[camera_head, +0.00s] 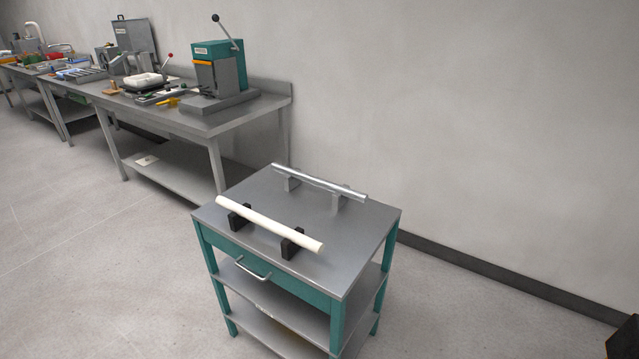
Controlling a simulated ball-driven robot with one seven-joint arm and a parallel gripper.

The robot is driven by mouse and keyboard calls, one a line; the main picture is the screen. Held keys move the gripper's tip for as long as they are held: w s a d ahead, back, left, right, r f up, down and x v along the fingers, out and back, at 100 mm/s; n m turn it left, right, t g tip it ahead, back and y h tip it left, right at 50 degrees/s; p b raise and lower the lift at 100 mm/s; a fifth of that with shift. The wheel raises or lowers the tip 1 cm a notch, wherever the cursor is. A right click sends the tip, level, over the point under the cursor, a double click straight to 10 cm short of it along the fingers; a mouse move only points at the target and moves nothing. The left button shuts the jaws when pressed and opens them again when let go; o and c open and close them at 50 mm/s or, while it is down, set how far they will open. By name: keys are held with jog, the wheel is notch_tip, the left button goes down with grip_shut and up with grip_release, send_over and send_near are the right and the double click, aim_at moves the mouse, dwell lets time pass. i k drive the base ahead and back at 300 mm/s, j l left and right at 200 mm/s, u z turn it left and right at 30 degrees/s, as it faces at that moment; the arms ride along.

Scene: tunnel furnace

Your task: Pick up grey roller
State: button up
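The grey roller (318,182) is a thin, shiny metal rod. It lies on two grey supports (338,201) near the back edge of the top of a small teal and grey cart (312,272). A thicker cream-white roller (268,224) lies in front of it on two black supports (291,244), roughly parallel and apart from it. My gripper is not in view.
A long grey workbench (190,121) stands at the back left with a teal press (219,68), a white tray and other tools. A pale wall (470,120) runs behind the cart. The floor (110,270) left of the cart is clear. A dark object (622,340) shows at the bottom right corner.

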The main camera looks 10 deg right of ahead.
aim_at(347, 193)
jog(key=i+j+z, duration=0.1)
jog(key=i+j, duration=0.55)
jog(key=j, duration=0.15)
jog(key=i+j+z, duration=0.15)
jog(key=i+j, duration=0.15)
jog(key=j, duration=0.1)
